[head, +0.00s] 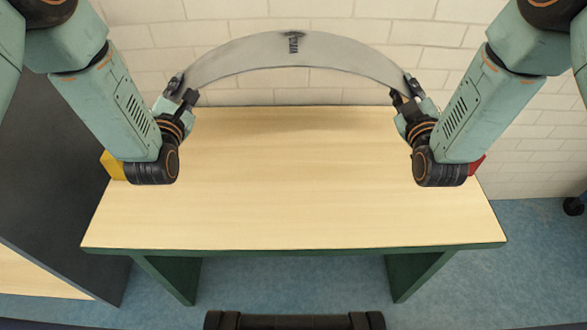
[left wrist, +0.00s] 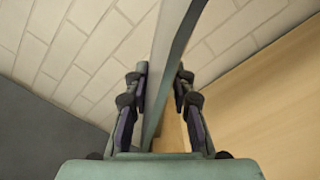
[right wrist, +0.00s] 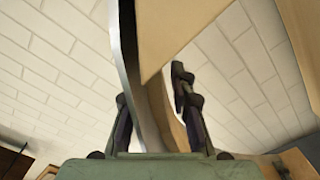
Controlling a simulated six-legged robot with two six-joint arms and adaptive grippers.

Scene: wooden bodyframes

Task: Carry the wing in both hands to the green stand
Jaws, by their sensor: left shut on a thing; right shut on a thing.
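The wing (head: 290,50) is a long grey curved piece with a dark mark at its middle, arched upward above the far edge of the green stand. The stand has a pale wooden top (head: 290,200) and dark green legs (head: 170,276). My left gripper (head: 181,90) is shut on the wing's left end, and the wing (left wrist: 166,70) passes between its fingers in the left wrist view. My right gripper (head: 405,91) is shut on the right end. In the right wrist view the wing (right wrist: 127,45) runs up between the fingers, the left one partly hidden.
The stand's top looks bare. A yellow piece (head: 112,166) and a red piece (head: 478,163) show partly behind my arms at its left and right sides. A dark grey panel (head: 50,190) stands at the left. A white brick wall (head: 350,90) is behind.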

